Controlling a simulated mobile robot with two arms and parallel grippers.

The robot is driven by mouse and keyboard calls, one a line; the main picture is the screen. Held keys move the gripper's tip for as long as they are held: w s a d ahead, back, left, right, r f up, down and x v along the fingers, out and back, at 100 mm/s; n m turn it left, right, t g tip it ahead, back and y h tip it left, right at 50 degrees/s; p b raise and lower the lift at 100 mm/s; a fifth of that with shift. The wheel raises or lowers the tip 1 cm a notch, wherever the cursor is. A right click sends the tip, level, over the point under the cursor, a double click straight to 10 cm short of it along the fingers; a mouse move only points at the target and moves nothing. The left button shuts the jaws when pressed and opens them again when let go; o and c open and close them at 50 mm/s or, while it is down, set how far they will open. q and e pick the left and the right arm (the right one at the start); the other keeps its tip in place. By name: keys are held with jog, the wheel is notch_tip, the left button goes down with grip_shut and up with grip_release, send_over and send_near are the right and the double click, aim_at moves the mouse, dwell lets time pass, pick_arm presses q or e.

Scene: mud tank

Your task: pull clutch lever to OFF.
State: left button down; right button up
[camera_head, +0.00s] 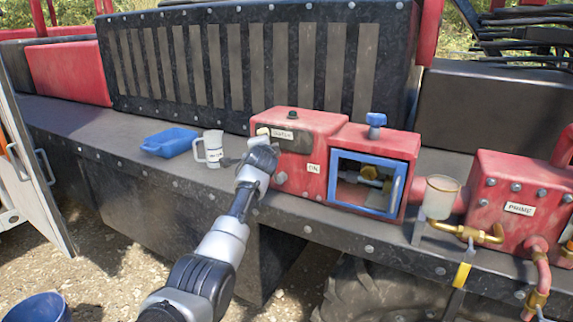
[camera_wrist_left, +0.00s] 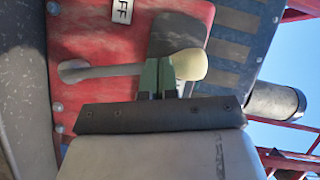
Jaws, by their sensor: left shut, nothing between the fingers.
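The clutch lever has a cream knob (camera_head: 263,131) on the dark plate of a red box (camera_head: 325,123), beside the CLUTCH label (camera_head: 282,134). An ON label (camera_head: 314,168) is lower on the box. In the left wrist view the lever's grey shaft (camera_wrist_left: 95,71) runs sideways to the cream knob (camera_wrist_left: 190,64), and part of an OFF label (camera_wrist_left: 122,11) shows at the top. My left gripper (camera_wrist_left: 158,63) is shut and empty, its green fingertips at the lever beside the knob. I cannot tell if they touch. My right gripper is out of view.
A blue tray (camera_head: 169,143) and a white mug (camera_head: 212,148) stand left of my arm on the dark deck (camera_head: 95,125). Right of the box are an open blue-framed compartment (camera_head: 362,205), a clear cup (camera_head: 440,196) and brass pipes (camera_head: 470,233).

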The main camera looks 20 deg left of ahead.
pick_arm(q)
jog(key=shift+w+a+f, duration=0.15)
jog(key=shift+a, duration=0.4)
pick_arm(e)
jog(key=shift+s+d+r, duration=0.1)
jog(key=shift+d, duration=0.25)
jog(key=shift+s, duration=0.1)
